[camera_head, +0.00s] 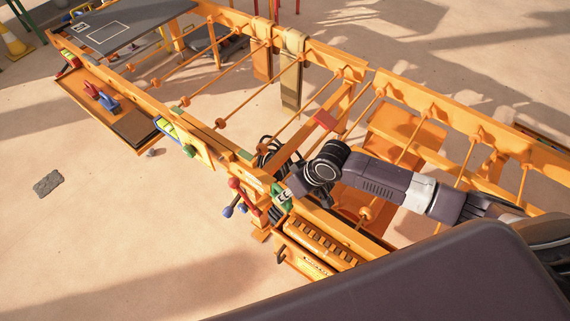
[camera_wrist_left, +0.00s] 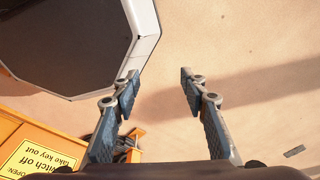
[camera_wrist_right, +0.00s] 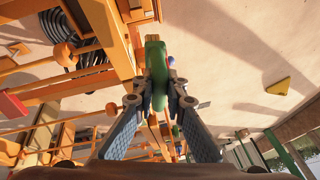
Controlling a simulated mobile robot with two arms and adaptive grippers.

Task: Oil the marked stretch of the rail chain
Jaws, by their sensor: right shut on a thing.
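My right gripper (camera_head: 292,188) is shut on a green object (camera_wrist_right: 156,62), which stands up between its fingertips in the right wrist view. In the head view a green and white piece (camera_head: 281,198) shows at the fingers, beside the orange front rail (camera_head: 205,137). I cannot tell whether it touches the rail. My left gripper (camera_wrist_left: 160,92) is open and empty over sandy ground; it does not show in the head view. I cannot clearly make out the chain or its marked stretch.
Red and blue knobbed levers (camera_head: 236,196) stand beside the rail. An orange box with dark slots (camera_head: 325,240) is in front. A tray (camera_head: 100,95) holds red and blue items. A black coiled hose (camera_wrist_right: 57,42) hangs near the frame. Open ground lies at left.

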